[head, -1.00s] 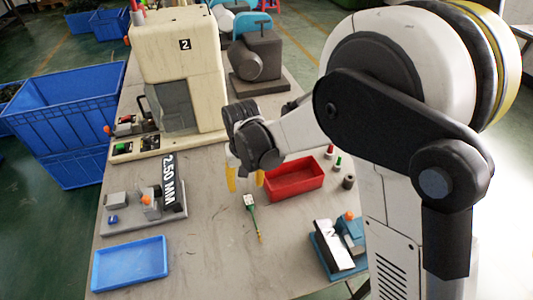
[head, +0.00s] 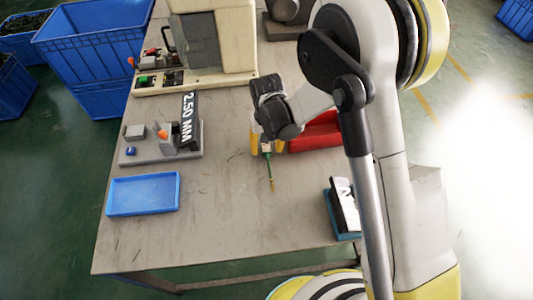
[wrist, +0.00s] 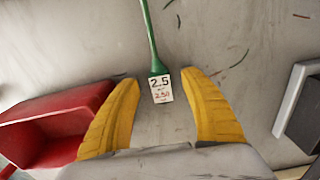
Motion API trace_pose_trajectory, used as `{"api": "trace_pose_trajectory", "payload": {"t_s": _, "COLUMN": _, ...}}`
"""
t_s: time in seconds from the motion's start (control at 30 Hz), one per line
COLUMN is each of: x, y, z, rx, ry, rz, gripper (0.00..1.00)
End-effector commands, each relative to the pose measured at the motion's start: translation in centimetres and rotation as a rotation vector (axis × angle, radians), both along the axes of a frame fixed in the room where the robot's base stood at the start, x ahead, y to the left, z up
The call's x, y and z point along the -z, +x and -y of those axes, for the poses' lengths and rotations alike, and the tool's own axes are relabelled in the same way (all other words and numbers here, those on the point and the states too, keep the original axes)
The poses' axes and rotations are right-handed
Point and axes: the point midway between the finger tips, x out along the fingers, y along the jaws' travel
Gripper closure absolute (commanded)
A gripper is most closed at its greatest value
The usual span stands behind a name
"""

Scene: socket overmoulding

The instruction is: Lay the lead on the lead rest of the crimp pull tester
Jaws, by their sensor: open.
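The lead (head: 270,172) is a green wire with a brass-coloured end, lying on the table. In the wrist view the green wire (wrist: 150,40) runs to a white tag (wrist: 161,88) reading 2.5 and 2.50. My gripper (head: 266,149) is open. In the wrist view its yellow fingers (wrist: 161,85) stand either side of the tag, apart from it. A grey bench device (head: 160,151) with a "2.50 MM" plate and an orange knob stands to the left. A blue-based device (head: 331,212) with a white plate is partly hidden by my arm. I cannot tell which is the crimp pull tester.
A red tray (head: 318,136) lies just right of my gripper. A blue tray (head: 143,194) sits at the table's front left, and a large beige machine (head: 235,40) stands behind. The table (head: 222,215) is clear between the blue tray and the lead.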

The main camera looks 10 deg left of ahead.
Motion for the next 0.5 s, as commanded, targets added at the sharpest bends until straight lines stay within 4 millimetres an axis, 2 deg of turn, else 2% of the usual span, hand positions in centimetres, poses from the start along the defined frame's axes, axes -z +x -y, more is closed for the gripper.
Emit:
{"api": "trace_pose_trajectory", "payload": {"t_s": 0.03, "x": 0.96, "y": 0.03, "z": -0.07, "rx": -0.001, "ry": 0.000, "rz": 0.000, "gripper": 0.48}}
{"api": "trace_pose_trajectory", "payload": {"t_s": 0.1, "x": 1.32, "y": 0.00, "z": -0.06, "rx": -0.001, "ry": 0.000, "rz": 0.000, "gripper": 0.48}}
{"api": "trace_pose_trajectory", "payload": {"t_s": 0.3, "x": 1.18, "y": -0.01, "z": -0.06, "rx": -0.001, "ry": 0.000, "rz": 0.000, "gripper": 0.49}}
{"api": "trace_pose_trajectory", "payload": {"t_s": 0.47, "x": 1.17, "y": -0.01, "z": -0.06, "rx": -0.001, "ry": 0.000, "rz": 0.000, "gripper": 0.98}}
{"api": "trace_pose_trajectory", "payload": {"t_s": 0.5, "x": 1.17, "y": -0.01, "z": -0.06, "rx": -0.001, "ry": 0.000, "rz": 0.000, "gripper": 1.00}}
